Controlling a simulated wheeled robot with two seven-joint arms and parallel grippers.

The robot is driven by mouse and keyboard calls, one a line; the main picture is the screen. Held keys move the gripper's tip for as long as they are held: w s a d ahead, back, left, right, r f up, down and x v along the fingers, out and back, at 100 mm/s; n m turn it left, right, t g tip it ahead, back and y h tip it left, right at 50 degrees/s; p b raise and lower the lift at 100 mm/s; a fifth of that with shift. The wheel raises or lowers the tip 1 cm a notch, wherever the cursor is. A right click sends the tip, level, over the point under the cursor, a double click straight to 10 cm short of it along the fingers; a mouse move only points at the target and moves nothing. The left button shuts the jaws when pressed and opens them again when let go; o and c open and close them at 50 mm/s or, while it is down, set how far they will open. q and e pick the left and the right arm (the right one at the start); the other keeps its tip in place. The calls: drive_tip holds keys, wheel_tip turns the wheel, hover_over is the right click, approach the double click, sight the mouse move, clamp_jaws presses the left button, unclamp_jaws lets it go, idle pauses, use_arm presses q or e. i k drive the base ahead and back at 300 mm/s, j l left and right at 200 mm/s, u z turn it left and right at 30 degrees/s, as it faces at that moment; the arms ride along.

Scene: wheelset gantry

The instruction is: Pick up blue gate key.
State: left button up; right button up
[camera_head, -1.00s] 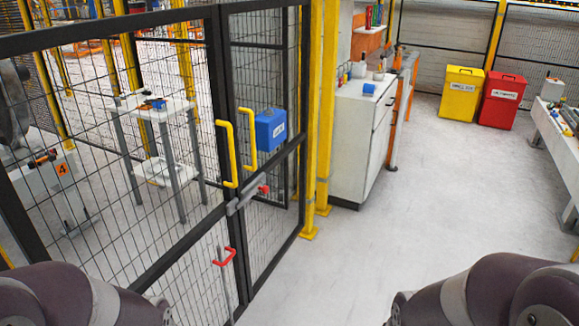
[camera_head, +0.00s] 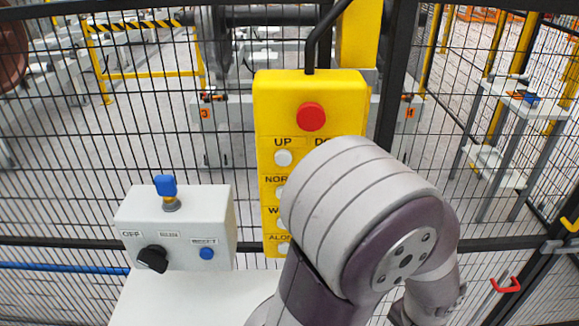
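The blue gate key (camera_head: 166,186) stands upright in a round metal lock on top of a grey control box (camera_head: 133,212). Its blue head is in plain view, and nothing is touching it. One of my arms rises from the bottom, right of the box, with its bend in front of the yellow panel. No gripper fingers can be made out in this view.
The box has a black knob (camera_head: 152,258) and a blue button (camera_head: 206,253), and sits on a white surface (camera_head: 190,300). A yellow button panel (camera_head: 309,95) with a red button hangs to its right. Mesh fence stands close behind. A red handle (camera_head: 505,285) is at lower right.

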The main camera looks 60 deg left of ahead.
sight(165, 185)
drive_tip(key=u, duration=2.95)
